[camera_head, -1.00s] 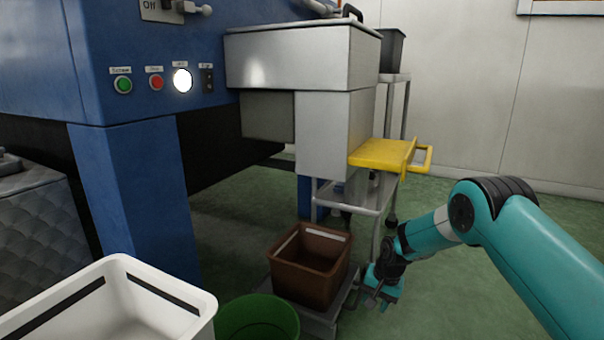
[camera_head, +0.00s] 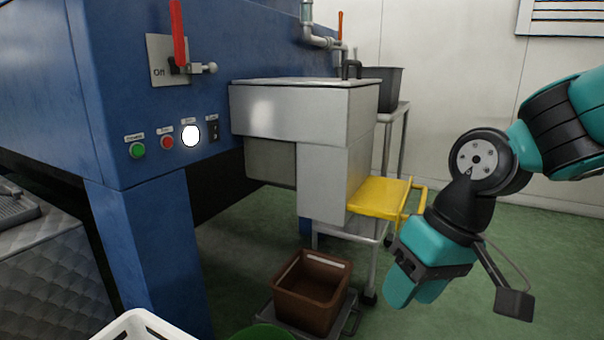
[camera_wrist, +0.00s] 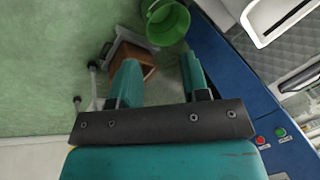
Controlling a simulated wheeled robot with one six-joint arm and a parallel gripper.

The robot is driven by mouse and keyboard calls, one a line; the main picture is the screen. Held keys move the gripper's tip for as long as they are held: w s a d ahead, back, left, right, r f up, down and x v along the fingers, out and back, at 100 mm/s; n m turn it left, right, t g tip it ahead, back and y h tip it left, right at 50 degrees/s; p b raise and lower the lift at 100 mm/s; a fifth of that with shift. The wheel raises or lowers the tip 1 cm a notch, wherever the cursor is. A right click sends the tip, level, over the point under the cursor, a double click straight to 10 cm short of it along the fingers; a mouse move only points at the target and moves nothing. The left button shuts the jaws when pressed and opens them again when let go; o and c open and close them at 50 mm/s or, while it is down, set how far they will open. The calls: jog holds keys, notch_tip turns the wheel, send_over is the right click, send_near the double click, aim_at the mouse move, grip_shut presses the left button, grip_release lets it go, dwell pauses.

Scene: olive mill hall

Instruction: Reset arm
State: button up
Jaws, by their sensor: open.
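My gripper (camera_head: 416,290) is on the right in the head view, raised in the air in front of the yellow tray and the wall, with its fingers pointing down. In the wrist view my gripper (camera_wrist: 160,82) shows its two teal fingers apart with nothing between them. My arm bends at a black and teal joint above the gripper and reaches out of the picture at the right.
A blue machine (camera_head: 140,210) with buttons and a red-handled lever (camera_head: 178,35) stands at left. A steel box (camera_head: 300,112) juts from it above a yellow tray (camera_head: 385,197). The brown crate (camera_head: 310,290), green bucket (camera_wrist: 167,24) and white crate (camera_head: 140,328) stand below. Green floor is free at right.

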jog(key=s+d+r+n+p, duration=0.1)
jog(key=s+r+n+p, duration=0.3)
jog(key=s, duration=0.8)
notch_tip(320, 180, up, 38)
jog(key=m+p, duration=0.1)
jog(key=p, duration=3.5)
jog(key=shift+w+r+m, duration=0.15)
jog(key=shift+w+m, duration=0.15)
jog(key=shift+w, duration=0.15)
